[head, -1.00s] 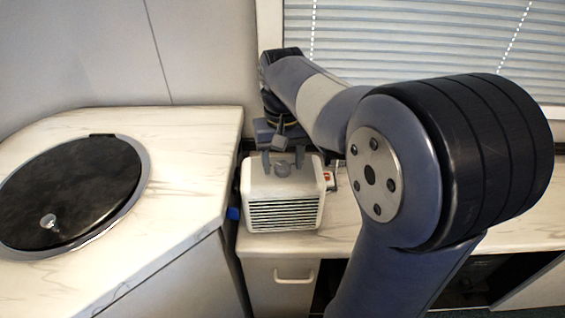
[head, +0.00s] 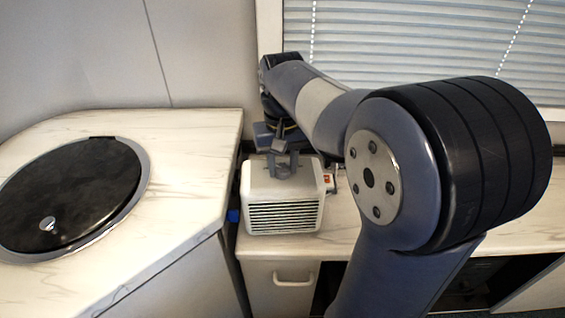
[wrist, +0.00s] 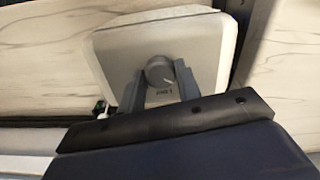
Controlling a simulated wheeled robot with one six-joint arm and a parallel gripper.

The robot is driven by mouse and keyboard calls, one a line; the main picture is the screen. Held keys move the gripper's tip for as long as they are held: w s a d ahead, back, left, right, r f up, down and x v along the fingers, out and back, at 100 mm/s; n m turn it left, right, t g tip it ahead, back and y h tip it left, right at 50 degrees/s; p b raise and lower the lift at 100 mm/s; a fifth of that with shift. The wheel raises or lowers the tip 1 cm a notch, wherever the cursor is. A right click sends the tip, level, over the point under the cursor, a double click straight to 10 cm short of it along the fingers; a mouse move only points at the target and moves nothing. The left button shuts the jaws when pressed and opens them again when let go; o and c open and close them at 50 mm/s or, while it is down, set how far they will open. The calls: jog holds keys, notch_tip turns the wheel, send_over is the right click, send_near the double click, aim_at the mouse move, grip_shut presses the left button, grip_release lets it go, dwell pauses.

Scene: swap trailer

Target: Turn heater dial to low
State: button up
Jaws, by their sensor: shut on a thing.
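The small cream heater (head: 284,217) with a dark front grille stands on the counter, below my arm. Its round grey dial (wrist: 158,71) is on the top face, with small marks printed beside it that are too blurred to read. My gripper (head: 283,168) points down at the heater top, and its two grey fingers are shut on the dial from both sides. In the wrist view the fingers flank the dial. The dial's exact setting cannot be read.
A red switch (head: 328,179) is at the heater's right side. A counter with a round black lid (head: 70,195) stands to the left, across a narrow gap. A window with blinds (head: 430,45) is behind. The counter right of the heater looks mostly clear.

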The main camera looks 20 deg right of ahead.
aim_at(282, 168)
jog(key=m+p, duration=0.1)
jog(key=m, duration=0.1)
jog(key=m+p, duration=0.2)
jog(key=shift+r+m+p, duration=0.2)
jog(key=shift+m+p, duration=0.1)
jog(key=m+p, duration=0.2)
jog(key=m, duration=0.3)
jog(key=shift+f+m+p, duration=0.15)
jog(key=shift+m+p, duration=0.2)
jog(key=shift+m, duration=0.05)
jog(key=shift+w+m, duration=0.1)
jog(key=shift+m, duration=0.2)
jog(key=o, duration=1)
notch_tip(282, 168, up, 11)
jog(key=shift+f+p, duration=0.15)
jog(key=shift+p, duration=0.55)
